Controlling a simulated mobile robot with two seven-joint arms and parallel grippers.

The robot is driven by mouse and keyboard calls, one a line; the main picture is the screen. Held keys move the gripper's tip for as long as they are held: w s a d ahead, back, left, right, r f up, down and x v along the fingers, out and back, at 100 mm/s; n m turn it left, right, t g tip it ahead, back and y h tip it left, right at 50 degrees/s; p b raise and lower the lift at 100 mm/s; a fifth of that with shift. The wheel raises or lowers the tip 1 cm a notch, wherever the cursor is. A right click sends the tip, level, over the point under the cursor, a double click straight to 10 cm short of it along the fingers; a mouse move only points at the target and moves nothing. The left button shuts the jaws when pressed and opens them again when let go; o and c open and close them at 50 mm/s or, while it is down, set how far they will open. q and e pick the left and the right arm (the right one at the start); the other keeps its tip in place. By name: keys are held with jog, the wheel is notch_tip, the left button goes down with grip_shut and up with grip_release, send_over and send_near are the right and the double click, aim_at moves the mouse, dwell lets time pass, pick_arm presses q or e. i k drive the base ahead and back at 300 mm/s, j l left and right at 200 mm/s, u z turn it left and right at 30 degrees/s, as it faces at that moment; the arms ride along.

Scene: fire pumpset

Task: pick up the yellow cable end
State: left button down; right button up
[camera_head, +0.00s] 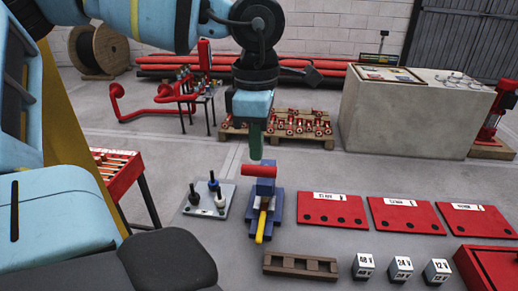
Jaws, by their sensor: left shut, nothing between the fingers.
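The yellow cable end (261,227) shows as a short yellow piece pointing toward me, at the front of a blue fixture (276,207) on the grey surface. A red cylinder (259,171) lies across the top of a blue block at the fixture's back. My left gripper (256,153) hangs above the red cylinder, pointing down, shut and empty, with its green tip just over the cylinder. I cannot tell whether the tip touches it. My right gripper is not in view.
Red panels (333,210) lie to the right. A brown slotted block (300,265) and small voltage-labelled boxes (400,268) are in front. A concrete block (413,115) stands behind.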

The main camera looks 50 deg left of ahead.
aim_at(263, 212)
jog(key=k, duration=1.5)
